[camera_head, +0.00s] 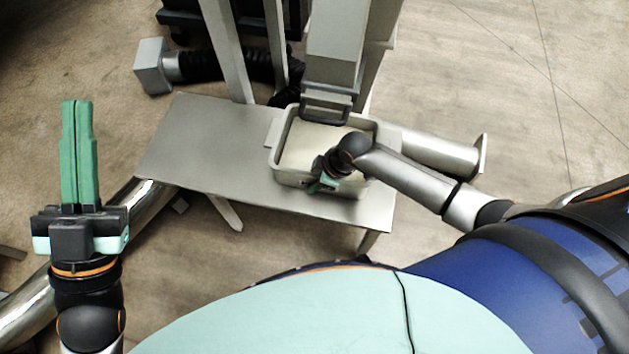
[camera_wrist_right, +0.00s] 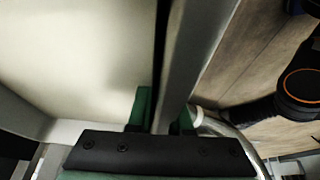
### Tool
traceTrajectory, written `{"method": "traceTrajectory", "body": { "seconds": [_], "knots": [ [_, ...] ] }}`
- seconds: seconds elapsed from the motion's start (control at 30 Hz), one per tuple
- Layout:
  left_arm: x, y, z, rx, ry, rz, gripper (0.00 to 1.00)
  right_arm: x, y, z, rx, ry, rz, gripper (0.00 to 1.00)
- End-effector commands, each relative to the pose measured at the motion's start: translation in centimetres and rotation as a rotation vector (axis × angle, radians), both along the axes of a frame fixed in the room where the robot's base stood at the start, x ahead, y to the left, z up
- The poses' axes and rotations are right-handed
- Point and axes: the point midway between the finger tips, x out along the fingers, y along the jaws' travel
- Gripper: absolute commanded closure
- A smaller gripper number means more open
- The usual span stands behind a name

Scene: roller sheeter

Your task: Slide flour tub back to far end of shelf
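The flour tub (camera_head: 278,160) is a pale grey, open tub with cream flour inside. It stands on the right part of the grey metal shelf (camera_head: 200,150), partly under a grey machine chute. My right gripper (camera_head: 323,184) is at the tub's near wall, pointing down. In the right wrist view its green fingers (camera_wrist_right: 162,112) sit on both sides of the tub wall (camera_wrist_right: 196,60), close against it, one inside the tub. My arm hides part of the tub's near right side. My left gripper (camera_head: 78,150) is shut and empty, off the shelf's left side.
The grey chute (camera_head: 333,60) hangs over the tub's back edge. Grey uprights (camera_head: 228,50) stand behind the shelf. A metal cylinder (camera_head: 435,150) lies right of the tub. The shelf's left part is bare.

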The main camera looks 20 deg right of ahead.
Motion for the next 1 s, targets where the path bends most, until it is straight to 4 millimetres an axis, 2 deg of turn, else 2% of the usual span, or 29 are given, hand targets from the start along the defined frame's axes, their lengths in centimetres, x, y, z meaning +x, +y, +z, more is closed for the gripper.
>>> {"method": "traceTrajectory", "body": {
  "seconds": [0.03,0.13,1.0],
  "knots": [
    [0.0,0.0,0.0,0.0,0.0,0.0,1.0,0.01,0.01,0.0,0.0,0.0,0.0,0.89],
    [0.0,0.0,0.0,0.0,0.0,0.0,1.0,0.0,0.0,0.01,0.0,0.0,0.0,1.0],
    [0.06,0.0,-0.08,0.001,0.003,0.001,1.0,-0.01,-0.03,-0.01,-0.001,-0.001,0.0,1.0]
  ]
}}
